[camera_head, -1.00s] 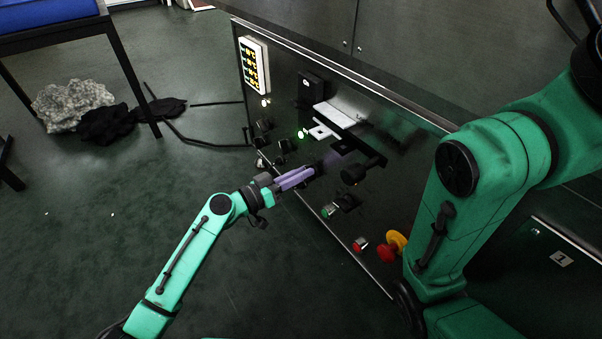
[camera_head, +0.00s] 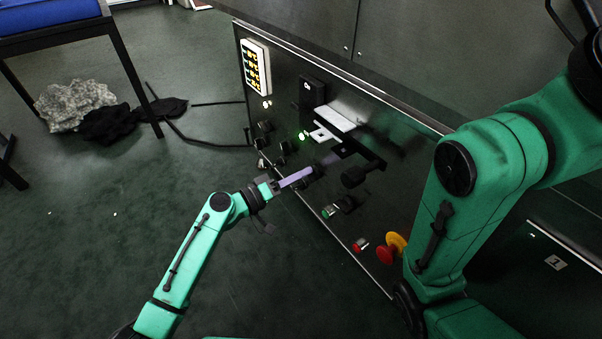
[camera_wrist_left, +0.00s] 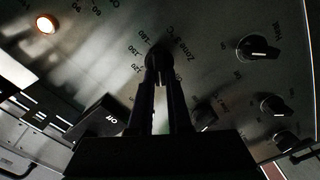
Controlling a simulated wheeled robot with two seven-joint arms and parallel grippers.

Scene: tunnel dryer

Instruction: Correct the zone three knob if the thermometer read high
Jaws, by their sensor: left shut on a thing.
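In the head view my left gripper (camera_head: 307,173) reaches the dark control panel with its purple fingers. A white-framed display (camera_head: 255,66) with several yellow readings sits at the panel's upper left; the digits are too small to read surely. My right gripper is out of view; its arm fills the right side.
Other knobs (camera_wrist_left: 258,47) surround the held one in the left wrist view, along with a switch (camera_wrist_left: 103,118) marked "Off" and a lit lamp (camera_wrist_left: 45,24). A red emergency button (camera_head: 386,254) on yellow sits low on the panel. A table (camera_head: 60,35) stands at left.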

